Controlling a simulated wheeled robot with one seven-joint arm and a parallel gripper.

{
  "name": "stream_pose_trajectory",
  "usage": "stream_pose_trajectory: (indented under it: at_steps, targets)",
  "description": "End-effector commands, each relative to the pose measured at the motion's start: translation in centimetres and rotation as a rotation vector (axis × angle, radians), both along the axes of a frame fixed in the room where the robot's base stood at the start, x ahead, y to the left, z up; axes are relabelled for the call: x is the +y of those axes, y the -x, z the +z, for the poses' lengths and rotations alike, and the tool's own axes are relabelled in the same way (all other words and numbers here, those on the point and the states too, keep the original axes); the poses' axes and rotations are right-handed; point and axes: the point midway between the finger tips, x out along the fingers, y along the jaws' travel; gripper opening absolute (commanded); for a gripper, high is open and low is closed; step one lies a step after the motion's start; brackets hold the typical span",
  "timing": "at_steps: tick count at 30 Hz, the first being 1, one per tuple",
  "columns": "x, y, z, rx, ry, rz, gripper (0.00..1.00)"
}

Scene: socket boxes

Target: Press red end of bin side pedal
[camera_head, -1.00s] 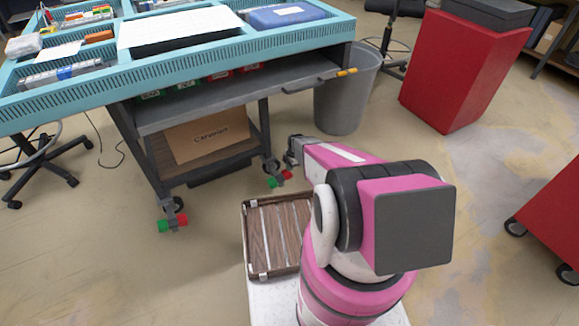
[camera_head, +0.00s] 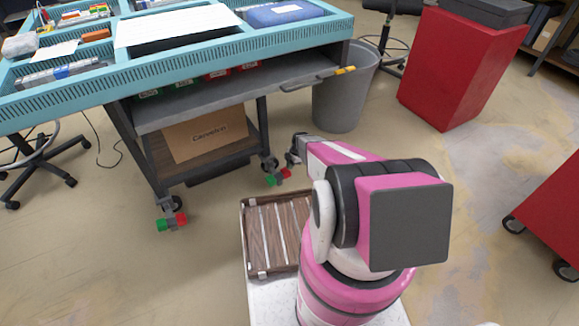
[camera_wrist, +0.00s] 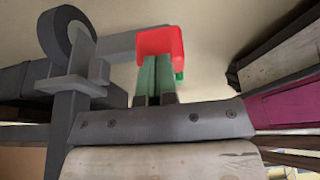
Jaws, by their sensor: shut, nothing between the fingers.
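The bin side pedal is on the cart's caster nearest the grey bin. In the head view its red end (camera_head: 286,173) is on the right and its green end (camera_head: 271,181) on the left. In the wrist view the red end (camera_wrist: 160,42) fills the top middle, just beyond the fingertips, with a bit of green (camera_wrist: 180,62) beside it. My gripper (camera_wrist: 154,82) is shut and empty, its fingers pointing at the red end. The fingertips overlap its lower edge in the picture; I cannot tell whether they touch. In the head view my gripper (camera_head: 294,153) is just above and right of the pedal.
The caster wheel (camera_wrist: 68,38) and its grey bracket (camera_wrist: 88,75) are close left of my fingers. The blue-topped cart (camera_head: 235,100) stands over this spot. The grey bin (camera_head: 342,100) is behind. A second red-green pedal (camera_head: 171,221) is at the cart's near left leg.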

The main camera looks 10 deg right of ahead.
Motion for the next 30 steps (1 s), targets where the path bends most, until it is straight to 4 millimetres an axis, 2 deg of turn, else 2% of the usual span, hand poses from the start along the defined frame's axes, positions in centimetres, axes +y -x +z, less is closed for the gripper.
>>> stream_pose_trajectory:
  at_steps: [13, 30]
  targets:
    - [-1.6, -0.7, -2.2, 0.074, -0.228, -0.001, 0.0]
    - [-2.0, -0.6, -3.0, 0.073, -0.223, 0.0, 0.0]
